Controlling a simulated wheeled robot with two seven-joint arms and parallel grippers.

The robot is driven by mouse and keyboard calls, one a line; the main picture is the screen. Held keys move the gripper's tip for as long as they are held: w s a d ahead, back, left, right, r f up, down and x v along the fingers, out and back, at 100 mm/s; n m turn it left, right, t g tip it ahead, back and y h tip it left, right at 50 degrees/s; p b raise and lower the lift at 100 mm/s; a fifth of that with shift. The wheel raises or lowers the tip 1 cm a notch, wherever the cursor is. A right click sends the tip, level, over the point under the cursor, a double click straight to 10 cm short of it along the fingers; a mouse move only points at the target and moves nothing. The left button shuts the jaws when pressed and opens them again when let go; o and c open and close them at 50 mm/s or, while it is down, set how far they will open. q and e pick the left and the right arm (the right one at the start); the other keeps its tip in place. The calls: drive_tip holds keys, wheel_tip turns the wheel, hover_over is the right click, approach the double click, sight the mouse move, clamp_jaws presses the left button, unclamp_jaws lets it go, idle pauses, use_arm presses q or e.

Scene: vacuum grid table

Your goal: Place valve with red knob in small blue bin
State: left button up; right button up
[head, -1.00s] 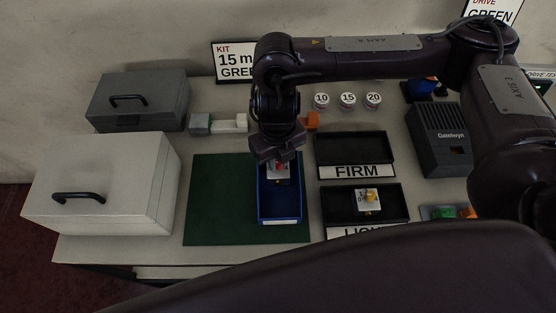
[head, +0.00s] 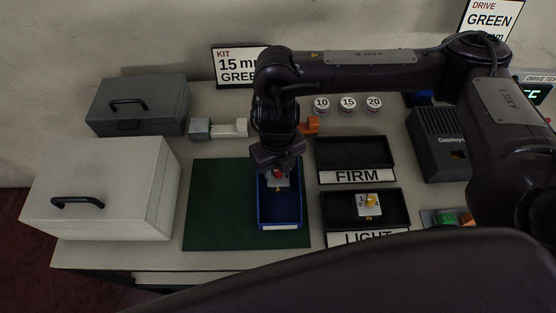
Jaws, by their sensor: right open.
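The small blue bin (head: 280,214) stands on a dark green mat (head: 215,205). The valve with the red knob (head: 279,180) is inside the bin, toward its far end. My right gripper (head: 277,166) is open, pointing down just above the valve, and hides part of it and the bin's far wall. I cannot tell whether the fingers touch the valve. My left gripper is not in view.
A valve with a yellow knob (head: 368,203) lies in the black LIGHT tray (head: 332,212). The black FIRM tray (head: 350,150) behind it is empty. A light grey case (head: 100,190) and a dark grey case (head: 140,105) stand at left. Several round weights (head: 347,104) stand behind.

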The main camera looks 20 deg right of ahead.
wheel_tip(320, 180, up, 12)
drive_tip(key=shift+r, duration=0.15)
idle(0.4)
idle(0.5)
